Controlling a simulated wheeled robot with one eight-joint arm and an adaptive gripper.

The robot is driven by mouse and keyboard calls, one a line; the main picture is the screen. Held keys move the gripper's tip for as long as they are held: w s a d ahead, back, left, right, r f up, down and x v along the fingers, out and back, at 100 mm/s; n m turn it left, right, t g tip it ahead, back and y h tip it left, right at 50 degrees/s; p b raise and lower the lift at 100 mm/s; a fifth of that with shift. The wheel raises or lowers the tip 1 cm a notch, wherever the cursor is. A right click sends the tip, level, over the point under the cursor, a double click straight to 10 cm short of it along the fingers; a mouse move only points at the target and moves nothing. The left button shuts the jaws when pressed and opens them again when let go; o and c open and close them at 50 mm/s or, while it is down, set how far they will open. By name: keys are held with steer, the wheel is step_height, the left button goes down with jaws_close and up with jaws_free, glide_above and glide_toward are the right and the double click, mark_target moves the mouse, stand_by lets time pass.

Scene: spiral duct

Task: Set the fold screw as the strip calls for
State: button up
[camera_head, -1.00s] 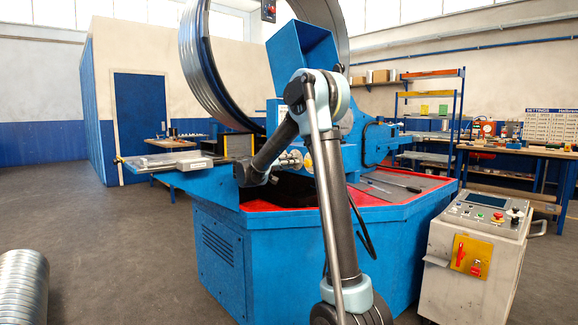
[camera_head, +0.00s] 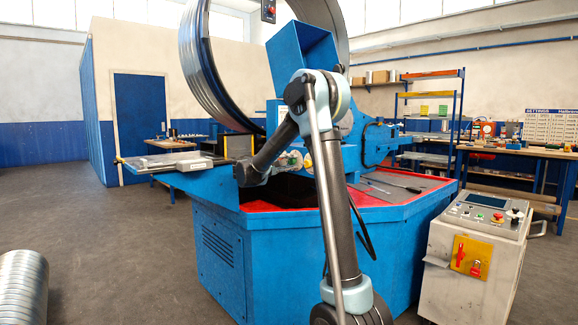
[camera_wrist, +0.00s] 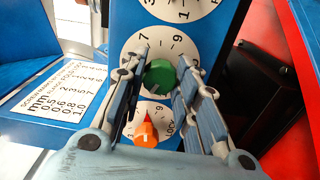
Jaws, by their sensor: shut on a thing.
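In the wrist view, a green knob (camera_wrist: 160,77) with a pale pointer mark sits on a white numbered dial (camera_wrist: 133,48) on a blue panel. My gripper (camera_wrist: 164,62) is closed around the green knob, one finger on each side. Below it, an orange knob (camera_wrist: 146,130) sits on a dial marked LOCK. A white printed strip (camera_wrist: 62,98) with columns of numbers, including mm values, lies at left; its small heading is hard to read. In the head view my gripper (camera_head: 289,160) is small, at the blue machine.
Another numbered dial (camera_wrist: 182,6) is above the green knob. A dark recess and red surface lie at right. In the head view, a control cabinet (camera_head: 475,255) stands right of the blue machine (camera_head: 300,250); open floor is at left.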

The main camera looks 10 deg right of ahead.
steer(key=n, duration=0.4)
steer(key=shift+f+n, duration=0.1)
steer(key=shift+n, duration=2.5)
steer(key=o, duration=1.1)
steer(key=v, duration=1.2)
